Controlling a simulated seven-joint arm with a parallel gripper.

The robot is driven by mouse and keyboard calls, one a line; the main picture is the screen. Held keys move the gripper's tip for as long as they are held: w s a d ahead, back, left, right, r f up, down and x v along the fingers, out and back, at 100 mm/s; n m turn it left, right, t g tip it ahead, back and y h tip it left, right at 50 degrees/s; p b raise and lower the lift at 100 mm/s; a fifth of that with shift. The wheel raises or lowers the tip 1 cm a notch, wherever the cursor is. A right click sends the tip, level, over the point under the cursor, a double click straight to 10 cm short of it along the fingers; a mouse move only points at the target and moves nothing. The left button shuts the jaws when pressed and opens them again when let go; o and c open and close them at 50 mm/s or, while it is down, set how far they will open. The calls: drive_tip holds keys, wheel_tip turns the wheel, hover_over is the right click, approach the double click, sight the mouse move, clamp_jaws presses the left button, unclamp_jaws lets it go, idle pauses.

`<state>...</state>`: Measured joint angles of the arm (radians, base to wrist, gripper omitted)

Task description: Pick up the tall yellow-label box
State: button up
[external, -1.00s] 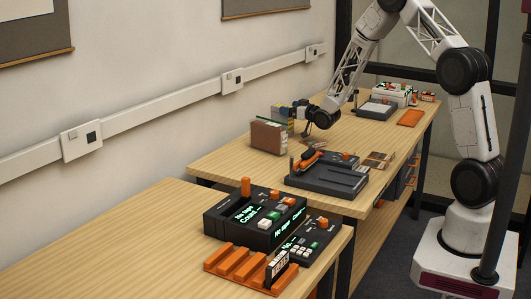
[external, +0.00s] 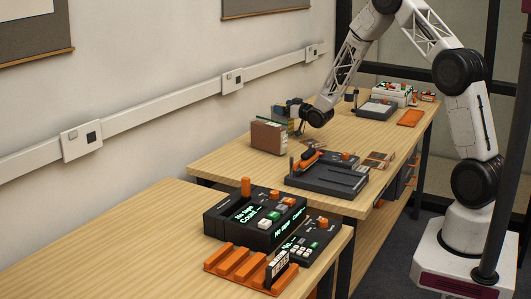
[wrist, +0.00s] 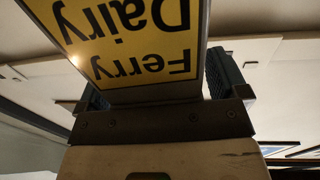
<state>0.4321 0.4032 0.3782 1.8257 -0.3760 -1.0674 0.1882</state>
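The tall yellow-label box fills the upper middle of the wrist view; its yellow label (wrist: 135,40) reads "Ferry Dairy" upside down. The dark fingers of my gripper (wrist: 155,95) stand on either side of the box. The frames do not clearly show whether both fingers press on it. In the external view my gripper (external: 291,109) is low over the far table, at the upright boxes near the wall. The yellow label cannot be made out there. A brown box (external: 268,137) stands in front of the gripper and partly hides that spot.
A dark grey tray with an orange-handled tool (external: 320,175) lies in front of the boxes. Flat brown pieces (external: 378,160) lie to its right. Dark devices (external: 255,215) and an orange rack (external: 240,268) occupy the near table. Bare wood lies left of the brown box.

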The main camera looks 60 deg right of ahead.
drive_tip(key=c, duration=1.5)
drive_tip(key=shift+r, duration=0.15)
drive_tip(key=shift+r, duration=0.75)
wheel_tip(320, 180, up, 2)
drive_tip(key=s+a, duration=0.2)
drive_tip(key=s, duration=0.3)
drive_tip(key=s+a, duration=0.1)
drive_tip(key=s, duration=0.4)
drive_tip(key=s+a+r, duration=0.1)
drive_tip(key=s+a, duration=0.1)
drive_tip(key=s, duration=0.3)
drive_tip(key=shift+a+r, duration=0.1)
drive_tip(key=shift+a, duration=0.25)
